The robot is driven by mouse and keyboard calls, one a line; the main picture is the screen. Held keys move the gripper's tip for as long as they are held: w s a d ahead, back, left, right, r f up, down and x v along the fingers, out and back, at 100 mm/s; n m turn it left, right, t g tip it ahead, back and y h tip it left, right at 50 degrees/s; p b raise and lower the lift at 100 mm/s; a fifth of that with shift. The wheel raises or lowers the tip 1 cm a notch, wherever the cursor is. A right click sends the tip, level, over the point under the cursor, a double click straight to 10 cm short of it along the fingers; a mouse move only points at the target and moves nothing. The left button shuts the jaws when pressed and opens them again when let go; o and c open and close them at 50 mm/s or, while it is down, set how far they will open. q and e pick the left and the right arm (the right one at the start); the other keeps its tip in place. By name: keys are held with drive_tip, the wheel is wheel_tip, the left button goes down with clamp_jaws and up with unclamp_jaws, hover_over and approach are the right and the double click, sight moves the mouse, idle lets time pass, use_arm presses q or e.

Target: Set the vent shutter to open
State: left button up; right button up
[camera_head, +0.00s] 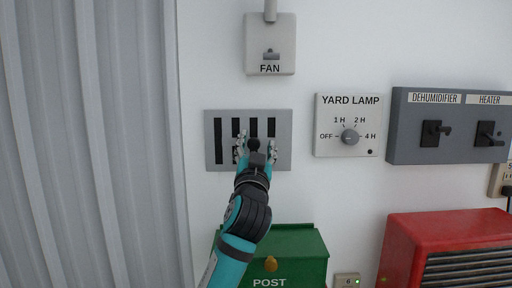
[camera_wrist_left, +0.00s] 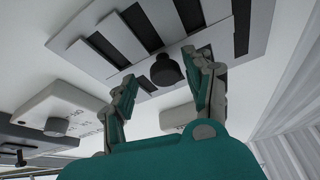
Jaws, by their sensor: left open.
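The vent shutter (camera_head: 212,160) is a grey wall plate with several dark upright slots between pale bars. It also fills the top of the left wrist view (camera_wrist_left: 68,47). Its dark round knob (camera_head: 253,145) stands out low on the plate, and shows in the left wrist view (camera_wrist_left: 166,72). My left gripper (camera_head: 256,146) is in front of the plate, open, with one finger on each side of the knob. In the left wrist view the fingers (camera_wrist_left: 160,72) stand apart from the knob, with gaps showing. My right gripper is in neither view.
A fan switch box (camera_head: 284,39) is above, and a yard lamp dial (camera_head: 349,137) is to the right. Farther right are the dehumidifier and heater levers (camera_head: 462,147) and a red heater (camera_head: 440,225). A green post box (camera_head: 306,243) is below. Corrugated sheeting (camera_head: 85,140) is at left.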

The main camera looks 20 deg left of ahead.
use_arm(q)
drive_tip(key=shift+s+a, duration=0.1)
drive_tip(key=shift+s+f, duration=0.2)
drive_tip(key=shift+s, duration=0.05)
drive_tip(key=v, duration=1.1)
drive_tip(key=shift+s, duration=0.15)
